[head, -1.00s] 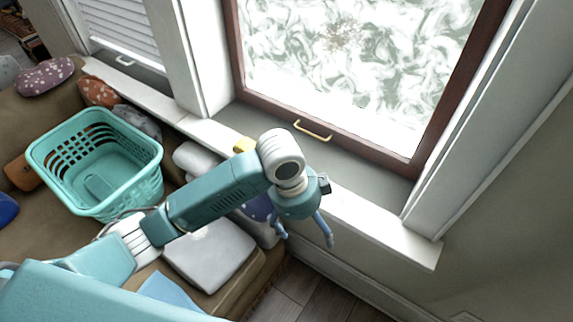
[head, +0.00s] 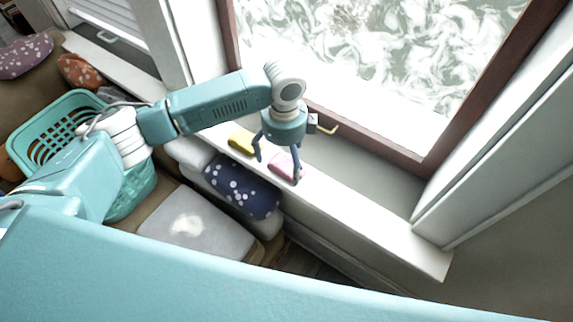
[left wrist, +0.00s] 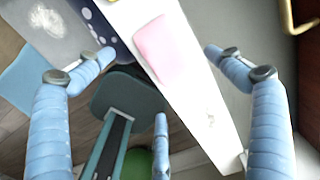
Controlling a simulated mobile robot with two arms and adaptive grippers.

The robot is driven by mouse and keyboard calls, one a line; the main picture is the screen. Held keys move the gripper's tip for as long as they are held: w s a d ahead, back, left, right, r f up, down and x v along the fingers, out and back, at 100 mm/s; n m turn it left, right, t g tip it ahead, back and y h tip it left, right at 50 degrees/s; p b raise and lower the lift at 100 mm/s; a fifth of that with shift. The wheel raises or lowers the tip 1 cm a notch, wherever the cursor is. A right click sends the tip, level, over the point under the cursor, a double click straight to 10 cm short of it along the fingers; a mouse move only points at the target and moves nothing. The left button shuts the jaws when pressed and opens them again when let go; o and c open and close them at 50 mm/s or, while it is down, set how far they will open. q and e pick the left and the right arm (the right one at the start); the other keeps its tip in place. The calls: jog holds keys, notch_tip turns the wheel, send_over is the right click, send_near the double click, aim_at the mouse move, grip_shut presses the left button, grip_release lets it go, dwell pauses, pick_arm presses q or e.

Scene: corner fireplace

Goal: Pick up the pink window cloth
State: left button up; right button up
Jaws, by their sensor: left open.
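The pink window cloth (head: 284,166) lies flat on the white windowsill, partly behind my left gripper's fingers in the head view. In the left wrist view the pink cloth (left wrist: 166,48) lies on the white sill between the spread fingers, beyond their tips. My left gripper (head: 277,168) is open and empty above the sill at the cloth. Its blue fingers (left wrist: 158,62) are apart in the left wrist view, and I cannot tell whether any touches the cloth. My right gripper is not in view.
A yellow cloth (head: 242,143) lies on the sill left of the pink one. The window's brass handle (head: 322,126) is close to my left gripper. Below are a navy dotted cushion (head: 240,190), a sofa and a teal basket (head: 50,128). The sill (head: 385,228) is clear to the right.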

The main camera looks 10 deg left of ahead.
aim_at(284, 166)
pick_arm(q)
jog(key=f, duration=0.3)
jog(key=shift+w+a+f, duration=0.1)
jog(key=shift+a+f, duration=0.1)
jog(key=shift+f, duration=0.45)
jog(key=shift+w, duration=0.1)
jog(key=c, duration=1.2)
jog(key=shift+r, duration=0.2)
notch_tip(284, 166, up, 20)
jog(key=shift+f, duration=0.15)
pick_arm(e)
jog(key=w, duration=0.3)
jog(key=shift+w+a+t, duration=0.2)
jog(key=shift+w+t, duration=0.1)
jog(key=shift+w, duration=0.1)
